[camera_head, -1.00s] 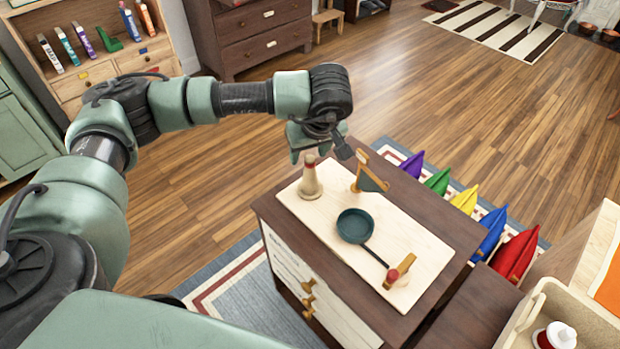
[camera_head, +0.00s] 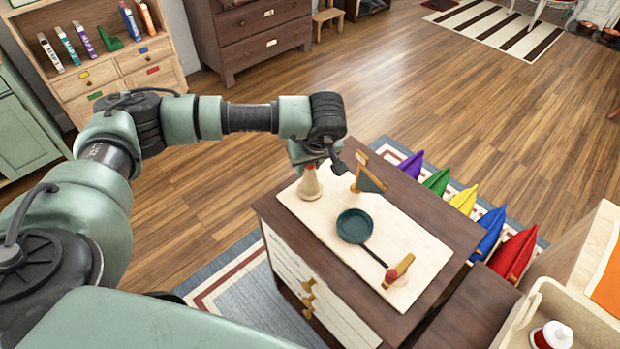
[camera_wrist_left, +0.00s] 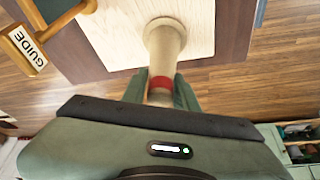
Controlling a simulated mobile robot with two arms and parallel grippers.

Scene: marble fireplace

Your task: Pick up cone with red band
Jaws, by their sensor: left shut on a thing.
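The cone with the red band (camera_head: 310,184) is pale wood and stands upright on the light board (camera_head: 405,233) on top of the dark cabinet. In the left wrist view the cone (camera_wrist_left: 164,42) runs between the two fingers of my left gripper (camera_wrist_left: 160,92), with its red band at finger level. My left gripper (camera_head: 309,166) is shut on the upper part of the cone, around the band. The cone's base appears to rest on the board. The gripper and wrist hide part of its top. My right gripper is not in view.
A wooden stand with a dark green flag-like panel (camera_head: 370,180) is close right of the cone; its label reads GUIDE in the wrist view (camera_wrist_left: 33,45). A dark pan (camera_head: 354,226) and a small wooden piece with a red part (camera_head: 398,270) lie nearer. Colored cushions (camera_head: 463,200) line the far side.

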